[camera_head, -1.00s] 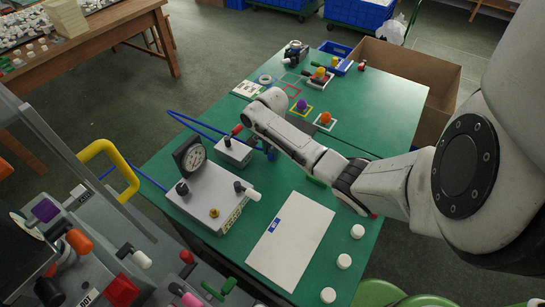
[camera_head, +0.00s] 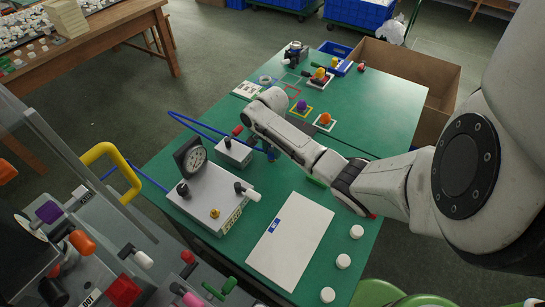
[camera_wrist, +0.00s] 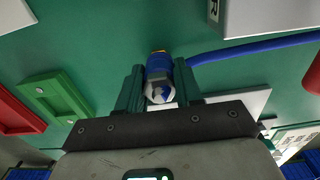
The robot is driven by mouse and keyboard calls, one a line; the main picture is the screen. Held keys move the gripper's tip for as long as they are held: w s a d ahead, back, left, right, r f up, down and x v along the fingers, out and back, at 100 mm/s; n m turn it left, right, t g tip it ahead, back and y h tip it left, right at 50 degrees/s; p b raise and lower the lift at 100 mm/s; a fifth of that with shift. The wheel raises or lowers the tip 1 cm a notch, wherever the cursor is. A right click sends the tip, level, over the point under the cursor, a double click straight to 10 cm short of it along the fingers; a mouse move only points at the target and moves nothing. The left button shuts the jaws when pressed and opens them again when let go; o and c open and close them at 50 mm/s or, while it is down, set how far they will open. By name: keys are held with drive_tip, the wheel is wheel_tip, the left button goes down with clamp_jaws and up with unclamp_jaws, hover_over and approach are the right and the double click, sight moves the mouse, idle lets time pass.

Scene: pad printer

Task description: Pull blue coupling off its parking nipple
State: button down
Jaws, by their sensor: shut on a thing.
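The blue coupling (camera_wrist: 159,66) shows in the wrist view between the two green fingers of my gripper (camera_wrist: 160,88). My gripper is shut on it. A silvery round end faces the camera, and a small orange-brass edge shows at the far end. The blue hose (camera_wrist: 245,47) runs off to the right. In the head view, my gripper (camera_head: 270,154) is low over the green table, just right of the small grey box, mostly hidden by my arm. I cannot make out the parking nipple or whether the coupling is still seated on it.
The small grey box (camera_head: 234,153) with a red knob stands close left of my gripper. The larger grey unit (camera_head: 211,196) with a gauge (camera_head: 190,157) is nearer. A green holder (camera_wrist: 53,98) and a red holder (camera_wrist: 15,112) lie nearby. A white sheet (camera_head: 290,242) lies at the front.

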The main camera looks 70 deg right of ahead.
sight(272, 147)
drive_tip(key=shift+r+p, duration=0.6)
drive_tip(key=shift+p, duration=0.1)
idle(0.3)
drive_tip(key=shift+r+p, duration=2.25)
drive_tip(key=shift+p, duration=0.25)
